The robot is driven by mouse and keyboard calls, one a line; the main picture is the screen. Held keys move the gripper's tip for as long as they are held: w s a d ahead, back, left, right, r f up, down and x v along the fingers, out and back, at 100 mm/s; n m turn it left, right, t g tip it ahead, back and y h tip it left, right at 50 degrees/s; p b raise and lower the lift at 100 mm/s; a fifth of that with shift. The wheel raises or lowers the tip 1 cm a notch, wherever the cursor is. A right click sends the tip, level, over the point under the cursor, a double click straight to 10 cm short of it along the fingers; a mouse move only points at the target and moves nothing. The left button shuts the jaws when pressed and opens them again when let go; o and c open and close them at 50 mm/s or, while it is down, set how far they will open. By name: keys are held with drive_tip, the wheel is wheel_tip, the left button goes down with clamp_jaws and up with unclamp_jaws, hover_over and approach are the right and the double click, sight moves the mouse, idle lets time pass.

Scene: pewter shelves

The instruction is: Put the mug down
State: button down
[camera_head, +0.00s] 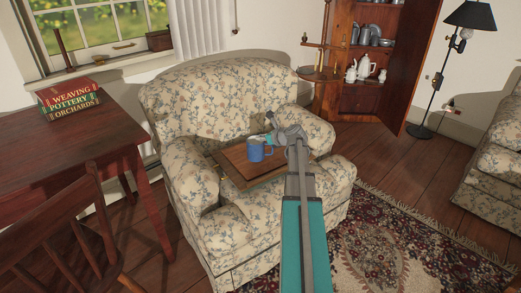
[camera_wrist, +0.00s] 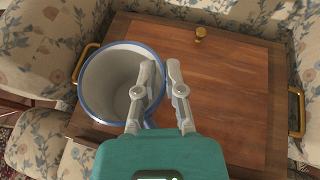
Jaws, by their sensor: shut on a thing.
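The blue mug (camera_head: 255,154) is upright over the left-middle part of a wooden board with brass handles (camera_head: 236,172) on the floral armchair. I cannot tell whether its base touches the board. In the wrist view the mug (camera_wrist: 108,82) shows its pale, empty inside and blue rim, over the board's left side. My gripper (camera_wrist: 161,74) is shut on the mug at its right side, near the handle; one finger overlaps the rim and the other is outside. In the head view my gripper (camera_head: 272,138) meets the mug from the right.
The board (camera_wrist: 225,90) has a small brass knob (camera_wrist: 200,33) and free wood right of the mug. The armchair's arms (camera_head: 305,130) and back (camera_head: 215,95) surround it. A dark table (camera_head: 75,140) with books (camera_head: 70,97) stands left; a patterned rug (camera_head: 390,240) lies right.

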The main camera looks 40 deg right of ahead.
drive_tip(key=shift+w+f, duration=0.1)
idle(0.3)
drive_tip(key=shift+w+d+f+b, duration=0.1)
drive_tip(key=shift+w+f+b, duration=0.1)
drive_tip(key=shift+f+b, duration=0.85)
drive_tip(key=shift+w+d+f+b, duration=0.1)
drive_tip(key=shift+w+f+b, duration=0.1)
drive_tip(key=shift+f+b, duration=0.8)
drive_tip(key=shift+f, duration=0.1)
drive_tip(key=c, duration=0.7)
unclamp_jaws()
